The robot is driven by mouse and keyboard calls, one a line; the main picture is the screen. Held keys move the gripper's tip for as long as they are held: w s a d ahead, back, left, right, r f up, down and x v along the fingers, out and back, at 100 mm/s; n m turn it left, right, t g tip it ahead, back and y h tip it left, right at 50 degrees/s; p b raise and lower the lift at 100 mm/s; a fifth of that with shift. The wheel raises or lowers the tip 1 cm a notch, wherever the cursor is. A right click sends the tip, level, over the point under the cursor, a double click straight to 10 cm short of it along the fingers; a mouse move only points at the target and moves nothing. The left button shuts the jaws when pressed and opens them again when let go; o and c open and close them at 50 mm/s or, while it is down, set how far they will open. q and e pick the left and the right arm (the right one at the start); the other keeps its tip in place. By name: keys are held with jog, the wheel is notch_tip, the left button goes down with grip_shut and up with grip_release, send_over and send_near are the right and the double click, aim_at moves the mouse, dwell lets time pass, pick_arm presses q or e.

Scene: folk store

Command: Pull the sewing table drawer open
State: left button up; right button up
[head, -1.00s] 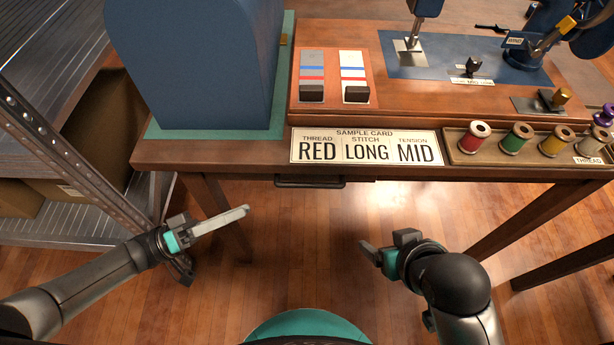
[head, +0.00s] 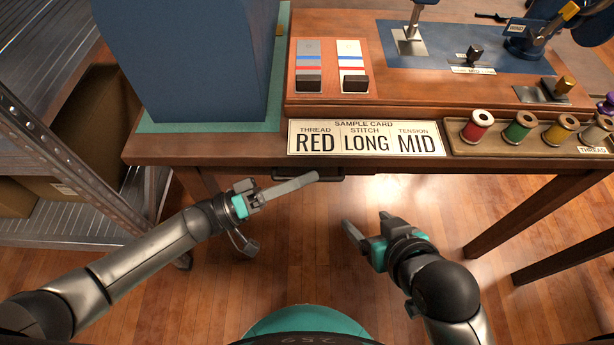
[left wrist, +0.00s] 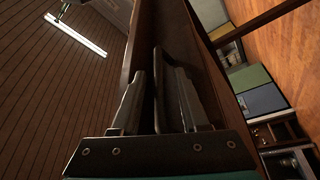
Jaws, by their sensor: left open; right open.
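The sewing table (head: 220,160) has a dark bar handle (head: 330,173) under its front edge, below the sample card. The drawer front is mostly hidden under the tabletop in the head view, and it looks shut. My left gripper (head: 312,178) is at the handle's left part, with its fingers reaching toward it. In the left wrist view, the dark handle (left wrist: 158,90) stands between the two open fingers of my left gripper (left wrist: 158,105), and neither is clamped on it. My right gripper (head: 362,232) is open and empty, lower right of the handle, over the floor.
A sample card (head: 365,138) lies at the tabletop's front edge. A thread tray (head: 455,141) with several spools is at right. A blue case (head: 205,65) stands at left. The floor under the table is clear.

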pick_arm(q)
jog(key=shift+w+d+r, duration=0.15)
jog(key=shift+d, duration=0.3)
grip_shut()
dwell(1.2)
